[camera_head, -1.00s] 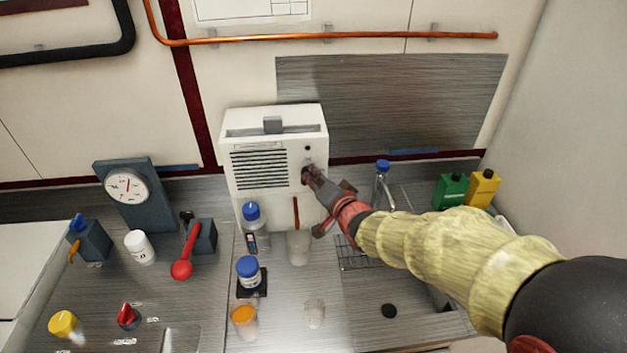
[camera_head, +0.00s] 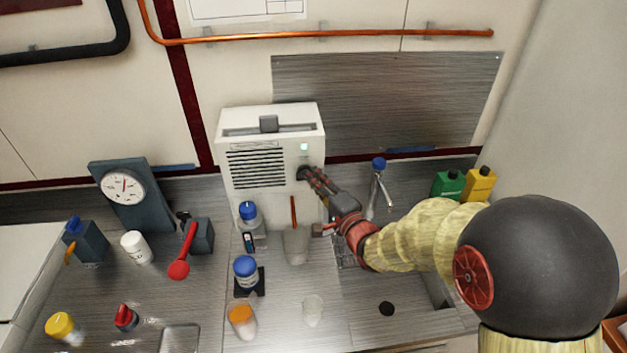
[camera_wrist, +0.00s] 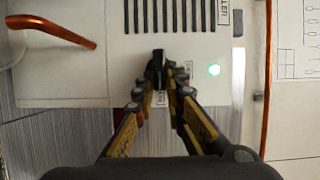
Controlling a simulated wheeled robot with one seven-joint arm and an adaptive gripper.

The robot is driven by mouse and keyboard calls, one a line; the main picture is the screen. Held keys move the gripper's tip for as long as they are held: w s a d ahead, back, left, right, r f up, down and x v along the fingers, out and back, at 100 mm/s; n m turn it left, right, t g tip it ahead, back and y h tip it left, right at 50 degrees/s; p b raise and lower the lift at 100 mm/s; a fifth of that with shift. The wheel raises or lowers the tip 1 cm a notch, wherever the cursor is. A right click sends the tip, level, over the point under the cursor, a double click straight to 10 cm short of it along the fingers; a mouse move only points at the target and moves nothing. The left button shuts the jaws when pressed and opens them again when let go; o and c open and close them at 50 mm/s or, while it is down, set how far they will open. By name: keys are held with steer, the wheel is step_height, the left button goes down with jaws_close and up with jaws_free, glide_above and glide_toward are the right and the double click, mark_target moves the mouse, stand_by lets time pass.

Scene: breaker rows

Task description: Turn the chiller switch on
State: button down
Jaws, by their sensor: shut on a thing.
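The chiller (camera_head: 268,140) is a white box with a grille and a grey top handle, standing against the back wall. Its dark switch knob (camera_head: 304,172) is on the right of the front face, and it also shows in the wrist view (camera_wrist: 159,62). My gripper (camera_head: 311,177) reaches in from the right and is shut on the knob, its fingertips hiding part of it.
A blue-capped bottle (camera_head: 250,219), a beaker (camera_head: 296,245) and several jars stand in front of the chiller. A red-handled lever (camera_head: 184,255) is left.

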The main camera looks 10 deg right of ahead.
stand_by(0.6)
steer(key=c, duration=1.8)
jaws_free()
steer(key=shift+w, duration=0.1)
steer(key=shift+c, duration=0.2)
steer(key=v, duration=1.2)
steer(key=shift+f, duration=0.1)
